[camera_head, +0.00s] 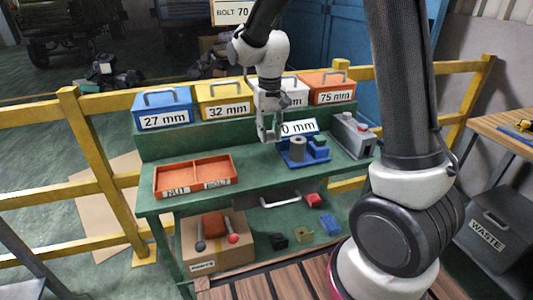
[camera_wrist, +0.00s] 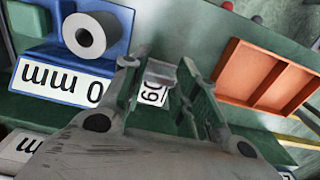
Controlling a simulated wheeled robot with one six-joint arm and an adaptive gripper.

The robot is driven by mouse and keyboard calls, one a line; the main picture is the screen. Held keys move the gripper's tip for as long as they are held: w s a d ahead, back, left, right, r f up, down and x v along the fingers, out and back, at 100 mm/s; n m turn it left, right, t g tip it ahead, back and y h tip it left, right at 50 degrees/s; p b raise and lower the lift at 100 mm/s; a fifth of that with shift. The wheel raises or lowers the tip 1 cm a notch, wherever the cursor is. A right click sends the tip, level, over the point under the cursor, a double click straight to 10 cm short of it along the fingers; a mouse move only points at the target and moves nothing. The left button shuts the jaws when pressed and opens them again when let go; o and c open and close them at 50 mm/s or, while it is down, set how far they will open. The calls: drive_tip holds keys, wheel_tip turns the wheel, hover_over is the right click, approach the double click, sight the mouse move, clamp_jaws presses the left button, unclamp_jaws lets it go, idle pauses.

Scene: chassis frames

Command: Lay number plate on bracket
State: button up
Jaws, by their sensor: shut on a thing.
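My gripper (camera_head: 268,136) points down over the green bench, left of the blue fixture (camera_head: 318,157). In the wrist view my gripper (camera_wrist: 159,72) is shut on a small pale piece. A white face with black digits (camera_wrist: 153,95) shows between the fingers; it looks like the number plate, partly hidden by them. The blue fixture (camera_wrist: 40,52) carries a grey cylinder (camera_wrist: 92,36) and a white label (camera_wrist: 60,84) reading "0 mm", upside down in the wrist view. In the head view my gripper overlaps the left end of that label (camera_head: 299,127). I cannot make out a separate bracket.
An orange two-part tray (camera_head: 196,159) marked NUT and BOLT lies on the bench's left. Blue (camera_head: 162,103), yellow (camera_head: 222,92) and orange (camera_head: 328,80) bins stand behind. A grey device (camera_head: 352,134) stands at right. The lower shelf holds a cardboard box (camera_head: 217,258) and small parts.

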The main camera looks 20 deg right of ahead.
wheel_tip(320, 180, down, 8)
drive_tip(key=shift+f, duration=0.25)
drive_tip(key=shift+f, duration=0.1)
drive_tip(key=o, duration=1)
